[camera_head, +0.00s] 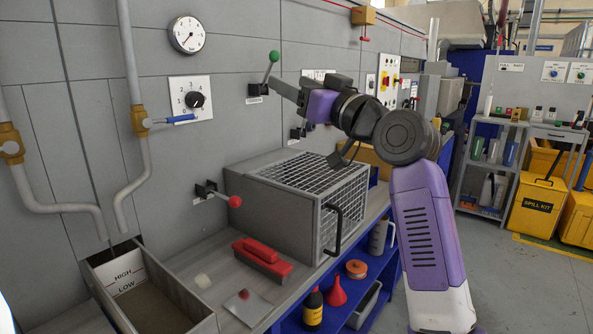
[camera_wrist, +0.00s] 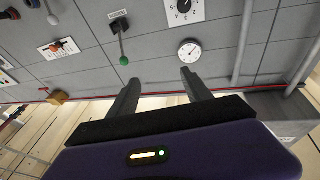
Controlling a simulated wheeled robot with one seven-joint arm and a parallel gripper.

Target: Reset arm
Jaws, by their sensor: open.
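My arm reaches from the right toward the grey wall panel in the head view. My gripper (camera_head: 282,90) is open, its fingers pointing left near the green-knobbed lever (camera_head: 273,57), with its purple body behind. In the wrist view the two dark fingers of my gripper (camera_wrist: 159,82) stand apart with nothing visible between them. The green knob (camera_wrist: 124,61) shows just beyond the left fingertip there. I cannot tell whether it touches the finger.
A mesh-topped grey box (camera_head: 300,200) stands on the bench below my arm. A red-knobbed lever (camera_head: 234,201), a dial gauge (camera_head: 186,34) and a rotary switch (camera_head: 195,100) are on the panel. Pipes (camera_head: 134,90) run at left. Open floor (camera_head: 530,280) lies at right.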

